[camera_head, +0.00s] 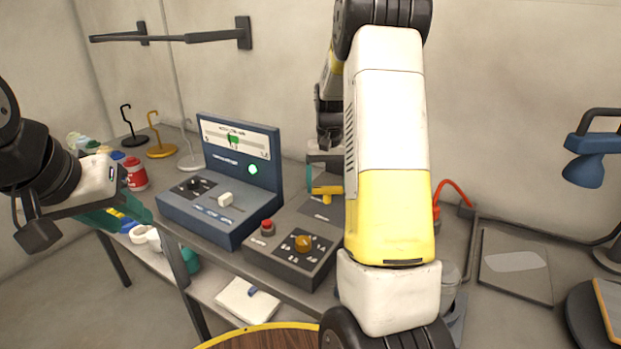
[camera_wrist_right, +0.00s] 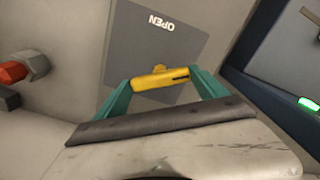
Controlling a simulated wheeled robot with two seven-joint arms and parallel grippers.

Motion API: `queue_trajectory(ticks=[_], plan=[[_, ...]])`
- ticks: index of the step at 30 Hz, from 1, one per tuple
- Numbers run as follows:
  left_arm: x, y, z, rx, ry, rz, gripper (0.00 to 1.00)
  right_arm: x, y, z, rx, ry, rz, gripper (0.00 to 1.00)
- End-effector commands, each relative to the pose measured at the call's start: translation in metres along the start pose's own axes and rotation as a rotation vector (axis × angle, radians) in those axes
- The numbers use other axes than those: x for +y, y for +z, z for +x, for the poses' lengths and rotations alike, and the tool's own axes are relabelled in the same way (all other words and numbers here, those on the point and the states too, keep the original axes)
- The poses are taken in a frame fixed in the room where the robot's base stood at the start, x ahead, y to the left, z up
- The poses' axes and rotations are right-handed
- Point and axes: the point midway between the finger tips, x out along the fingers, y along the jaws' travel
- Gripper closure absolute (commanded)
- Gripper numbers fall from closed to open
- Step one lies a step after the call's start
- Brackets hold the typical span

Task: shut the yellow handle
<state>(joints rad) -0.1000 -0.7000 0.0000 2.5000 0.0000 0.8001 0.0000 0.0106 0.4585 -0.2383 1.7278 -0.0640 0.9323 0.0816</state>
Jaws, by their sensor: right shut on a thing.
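The yellow handle (camera_head: 327,194) stands on a grey panel behind the dial box in the head view. In the right wrist view the handle (camera_wrist_right: 158,79) lies crosswise between the teal fingers of my right gripper (camera_wrist_right: 160,86), which is shut on it. A dark plate (camera_wrist_right: 150,45) beside it reads OPEN, upside down in this view. In the head view my right arm hides part of the panel. My left gripper (camera_head: 122,212) is at the far left, away from the handle, with its teal fingers apart and nothing seen held.
A red bottle (camera_head: 135,174) and hooks are further left. A blue lamp (camera_head: 585,165) stands at the right. A red hose (camera_head: 455,190) runs behind my right arm.

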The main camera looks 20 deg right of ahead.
Motion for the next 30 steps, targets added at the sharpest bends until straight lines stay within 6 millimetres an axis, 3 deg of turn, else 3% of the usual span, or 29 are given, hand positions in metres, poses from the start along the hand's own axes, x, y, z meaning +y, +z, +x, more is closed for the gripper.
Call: queue_trajectory(ticks=[15,30], plan=[[0.0,0.0,0.0,0.0,0.0,0.0,0.64,-0.0002,-0.0005,-0.0006,0.002,0.0,0.43,0.59],[0.0,0.0,0.0,0.0,0.0,0.0,0.64,0.0001,-0.0006,-0.0007,0.002,0.0,0.586,0.59]])
